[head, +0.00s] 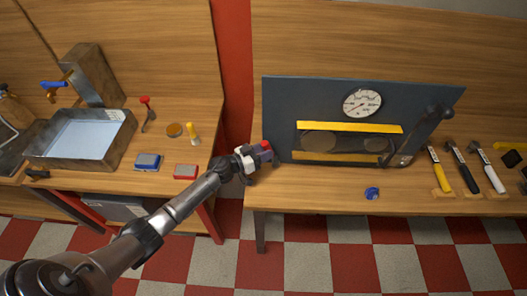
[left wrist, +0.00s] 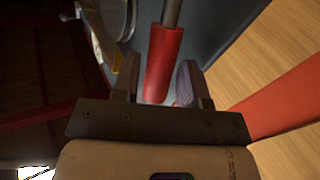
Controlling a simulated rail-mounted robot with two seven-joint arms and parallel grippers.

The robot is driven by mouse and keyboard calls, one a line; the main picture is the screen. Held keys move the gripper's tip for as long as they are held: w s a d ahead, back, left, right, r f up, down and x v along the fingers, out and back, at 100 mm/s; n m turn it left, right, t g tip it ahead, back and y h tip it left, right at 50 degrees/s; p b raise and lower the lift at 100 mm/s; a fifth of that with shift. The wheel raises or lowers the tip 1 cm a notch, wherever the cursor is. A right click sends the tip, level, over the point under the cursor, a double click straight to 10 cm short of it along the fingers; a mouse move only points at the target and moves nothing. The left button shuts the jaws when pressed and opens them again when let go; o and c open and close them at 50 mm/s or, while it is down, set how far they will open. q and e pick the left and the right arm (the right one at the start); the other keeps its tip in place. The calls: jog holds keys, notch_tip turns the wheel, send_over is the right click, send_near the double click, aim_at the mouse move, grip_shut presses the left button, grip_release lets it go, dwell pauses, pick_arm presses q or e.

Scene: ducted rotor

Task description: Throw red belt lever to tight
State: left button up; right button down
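The red belt lever is at the left edge of the dark upright panel (head: 285,110), where a small red end (head: 265,145) shows at my left gripper (head: 252,158). In the left wrist view its red grip (left wrist: 164,62) on a grey rod lies between the two fingers of my left gripper (left wrist: 158,85). The fingers are apart, with narrow gaps seen beside the grip, so the gripper looks open around it. The lever's base and any tight mark are hidden or too small to read. My right gripper is not in view.
The panel carries a round gauge (head: 362,103), a yellow bar (head: 350,127) and a dark lever (head: 430,125) at its right. A blue item (head: 372,193) and several handled tools (head: 467,167) lie on the bench. A sink (head: 80,138) stands on the left bench, across a gap.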

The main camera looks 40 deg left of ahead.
pick_arm(q)
jog(key=shift+c, duration=0.5)
grip_shut()
